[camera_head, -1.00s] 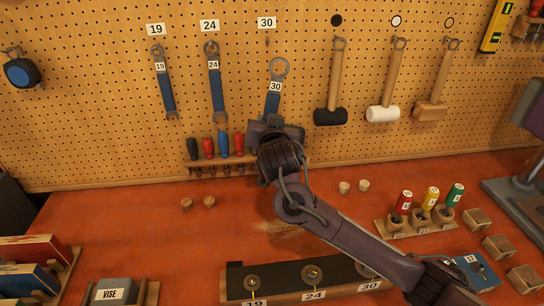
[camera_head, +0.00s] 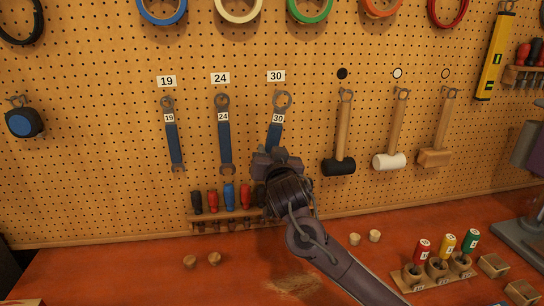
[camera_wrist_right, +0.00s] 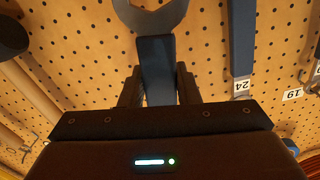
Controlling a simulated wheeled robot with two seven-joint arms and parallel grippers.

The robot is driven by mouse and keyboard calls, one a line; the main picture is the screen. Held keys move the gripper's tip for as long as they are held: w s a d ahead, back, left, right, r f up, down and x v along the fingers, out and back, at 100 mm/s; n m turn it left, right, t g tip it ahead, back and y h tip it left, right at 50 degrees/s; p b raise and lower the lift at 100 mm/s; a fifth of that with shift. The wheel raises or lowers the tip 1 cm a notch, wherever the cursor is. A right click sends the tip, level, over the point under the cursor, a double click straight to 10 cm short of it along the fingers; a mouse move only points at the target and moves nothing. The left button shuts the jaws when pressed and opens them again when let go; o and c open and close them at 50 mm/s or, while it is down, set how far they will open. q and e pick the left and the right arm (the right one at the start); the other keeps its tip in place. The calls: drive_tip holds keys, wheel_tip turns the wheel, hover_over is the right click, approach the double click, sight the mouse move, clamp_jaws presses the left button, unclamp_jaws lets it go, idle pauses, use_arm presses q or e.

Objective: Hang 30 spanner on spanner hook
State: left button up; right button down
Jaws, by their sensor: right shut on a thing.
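The 30 spanner (camera_head: 274,134) is blue with a grey ring end and a white "30" tag. My right gripper (camera_head: 272,158) is shut on its lower shaft and holds it nearly upright, ring end up, tilted slightly right. The ring is just below the "30" label (camera_head: 276,76), in front of the pegboard, where the spanner hook (camera_head: 281,97) shows within or behind the ring. I cannot tell whether the ring is around the hook. The right wrist view shows the blue shaft (camera_wrist_right: 155,65) between the fingers. My left gripper is not in view.
The 19 spanner (camera_head: 172,140) and 24 spanner (camera_head: 225,140) hang to the left. A rack of screwdrivers (camera_head: 228,213) is below, close to my right gripper. A black mallet (camera_head: 338,165) hangs to the right.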

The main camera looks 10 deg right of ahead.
drive_tip(key=shift+w+f+b, duration=0.1)
drive_tip(key=shift+w+b, duration=0.25)
drive_tip(key=shift+w, duration=2.2)
drive_tip(key=shift+w+f, duration=0.4)
drive_tip(key=shift+w, duration=0.25)
drive_tip(key=c, duration=1)
unclamp_jaws()
drive_tip(key=shift+f+b, duration=0.15)
drive_tip(key=shift+b, duration=0.15)
